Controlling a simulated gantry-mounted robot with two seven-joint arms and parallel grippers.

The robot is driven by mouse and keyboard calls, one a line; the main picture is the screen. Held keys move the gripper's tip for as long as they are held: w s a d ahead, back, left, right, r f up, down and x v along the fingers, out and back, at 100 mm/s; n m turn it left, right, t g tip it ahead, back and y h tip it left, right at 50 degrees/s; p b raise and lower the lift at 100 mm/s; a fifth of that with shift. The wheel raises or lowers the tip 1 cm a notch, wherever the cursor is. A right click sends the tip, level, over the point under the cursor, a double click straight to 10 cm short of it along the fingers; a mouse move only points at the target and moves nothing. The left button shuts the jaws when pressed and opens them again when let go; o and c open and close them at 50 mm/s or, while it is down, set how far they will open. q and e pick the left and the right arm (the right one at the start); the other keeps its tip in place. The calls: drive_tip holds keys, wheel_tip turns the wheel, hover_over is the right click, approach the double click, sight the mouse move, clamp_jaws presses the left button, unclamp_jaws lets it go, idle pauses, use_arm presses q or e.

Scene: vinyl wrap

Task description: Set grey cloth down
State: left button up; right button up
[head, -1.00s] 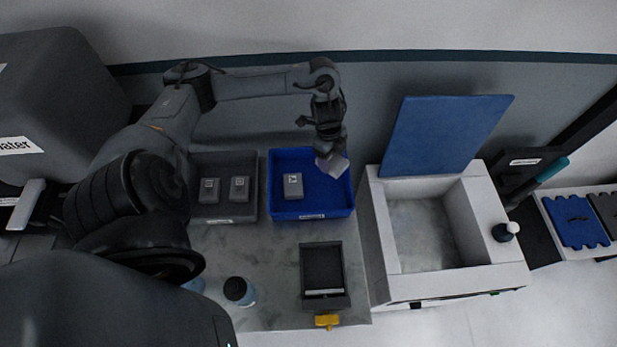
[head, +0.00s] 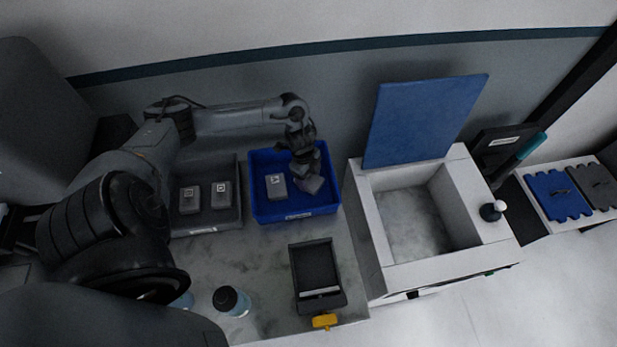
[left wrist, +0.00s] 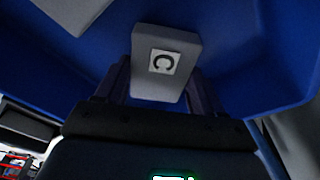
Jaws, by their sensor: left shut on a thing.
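The grey cloth (head: 312,184) looks like a small grey block. My left gripper (head: 303,172) is shut on it and holds it inside the right part of the blue bin (head: 262,213). In the left wrist view the cloth (left wrist: 165,62) sits between the two dark fingers (left wrist: 163,85), with a white label bearing a dark ring-like mark facing the camera. I cannot tell whether it touches the bin floor. My right gripper is not in view.
Another grey block (head: 276,187) lies in the blue bin, left of the held one. A grey bin (head: 196,228) with two blocks stands to the left. A white box (head: 365,240) with a raised blue lid (head: 425,120) stands close on the right.

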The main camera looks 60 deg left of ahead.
use_arm(q)
drive_tip(key=shift+f, duration=0.25)
drive_tip(key=shift+f, duration=0.15)
drive_tip(key=o, duration=1)
drive_tip(key=shift+a+r, duration=0.1)
drive_tip(key=shift+r, duration=0.45)
wheel_tip(320, 180, up, 11)
drive_tip(key=a+p, duration=0.1)
drive_tip(key=shift+s+a+p, duration=0.2)
drive_tip(key=shift+s+p, duration=0.2)
drive_tip(key=shift+r, duration=0.15)
